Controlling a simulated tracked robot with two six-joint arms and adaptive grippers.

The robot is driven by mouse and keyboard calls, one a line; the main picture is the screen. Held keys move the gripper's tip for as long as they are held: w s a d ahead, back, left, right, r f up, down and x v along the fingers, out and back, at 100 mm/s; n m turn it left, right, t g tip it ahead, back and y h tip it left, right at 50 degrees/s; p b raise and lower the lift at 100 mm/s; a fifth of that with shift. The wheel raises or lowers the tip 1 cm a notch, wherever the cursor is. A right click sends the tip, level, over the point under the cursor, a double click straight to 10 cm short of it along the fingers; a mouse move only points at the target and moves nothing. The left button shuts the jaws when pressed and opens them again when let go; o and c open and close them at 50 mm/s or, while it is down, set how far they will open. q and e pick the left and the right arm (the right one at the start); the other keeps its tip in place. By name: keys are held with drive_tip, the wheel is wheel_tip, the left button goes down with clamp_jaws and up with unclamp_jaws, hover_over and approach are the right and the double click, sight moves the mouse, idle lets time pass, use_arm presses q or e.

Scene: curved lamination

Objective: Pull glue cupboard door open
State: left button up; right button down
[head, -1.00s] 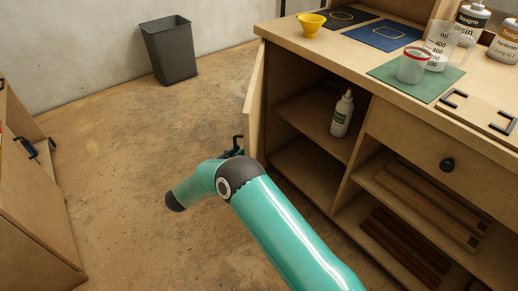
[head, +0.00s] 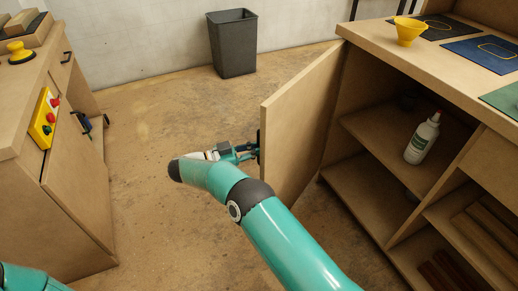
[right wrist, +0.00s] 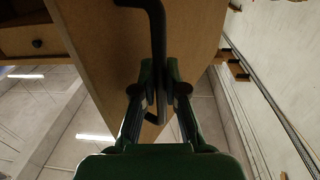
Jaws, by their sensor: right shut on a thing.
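The glue cupboard door (head: 300,125) stands open, swung out to the left of the cupboard. Inside, a white glue bottle with a red cap (head: 422,138) stands on the shelf (head: 384,128). My right gripper (head: 246,152) is at the door's outer face by its free edge, shut on the dark door handle (head: 259,145). In the right wrist view, the fingers (right wrist: 160,85) close on the black bar handle (right wrist: 157,40) in front of the door panel (right wrist: 105,50). My left gripper is out of view.
A workbench with a yellow button panel (head: 44,118) stands at the left. A dark grey bin (head: 232,45) is by the wall. Open floor (head: 150,125) lies between bench and door. A yellow funnel (head: 408,30) and dark mats are on the cupboard top.

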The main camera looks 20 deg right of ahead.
drive_tip(key=shift+w+d, duration=0.15)
drive_tip(key=shift+d, duration=0.15)
drive_tip(key=c, duration=1.3)
unclamp_jaws()
drive_tip(key=shift+o, duration=0.5)
drive_tip(key=shift+a, duration=0.1)
